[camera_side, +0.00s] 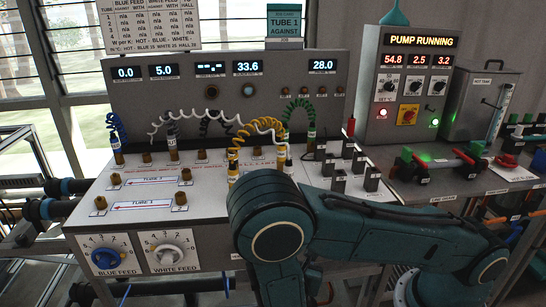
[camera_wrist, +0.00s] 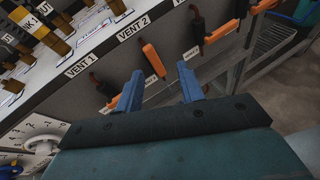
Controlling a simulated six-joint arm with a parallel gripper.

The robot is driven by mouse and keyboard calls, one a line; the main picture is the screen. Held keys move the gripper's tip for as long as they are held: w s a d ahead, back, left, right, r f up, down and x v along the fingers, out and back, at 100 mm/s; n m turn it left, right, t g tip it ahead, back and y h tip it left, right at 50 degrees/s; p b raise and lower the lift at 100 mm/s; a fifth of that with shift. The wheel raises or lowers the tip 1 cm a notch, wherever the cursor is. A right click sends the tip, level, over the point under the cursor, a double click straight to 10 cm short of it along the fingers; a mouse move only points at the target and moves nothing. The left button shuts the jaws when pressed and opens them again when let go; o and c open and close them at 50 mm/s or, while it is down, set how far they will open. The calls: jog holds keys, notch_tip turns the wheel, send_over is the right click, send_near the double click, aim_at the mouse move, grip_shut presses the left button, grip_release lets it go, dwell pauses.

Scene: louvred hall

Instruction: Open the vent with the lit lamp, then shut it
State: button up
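In the wrist view my gripper (camera_wrist: 160,70) shows two blue fingers spread apart, with nothing held. An orange vent handle (camera_wrist: 153,57) slants on the panel's front face below the VENT 2 label (camera_wrist: 132,28). Its lower end appears between the fingertips; I cannot tell the depth gap. Another orange handle (camera_wrist: 105,90) sits to the left, below the VENT 1 label (camera_wrist: 80,66). A third orange handle (camera_wrist: 221,36) is to the right. No vent lamp is clearly seen lit. In the side view my arm hides the gripper and the vents.
The bench top (camera_side: 130,190) carries brass fittings and coiled hoses above the vent face. White and blue feed dials (camera_side: 172,250) are on its front. A metal frame shelf (camera_wrist: 270,55) stands right of the vents. A pump control box (camera_side: 407,85) stands at back right.

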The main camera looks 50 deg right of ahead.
jog(key=n+t, duration=0.1)
jog(key=f+n+t, duration=0.1)
jog(key=n, duration=0.1)
jog(key=shift+w+a+f, duration=0.1)
jog(key=shift+a+f, duration=0.2)
jog(key=shift+a, duration=0.1)
jog(key=shift+d, duration=0.1)
jog(key=shift+x, duration=4.9)
jog(key=shift+w+r, duration=0.1)
jog(key=shift+r, duration=0.05)
grip_shut()
jog(key=shift+d, duration=0.1)
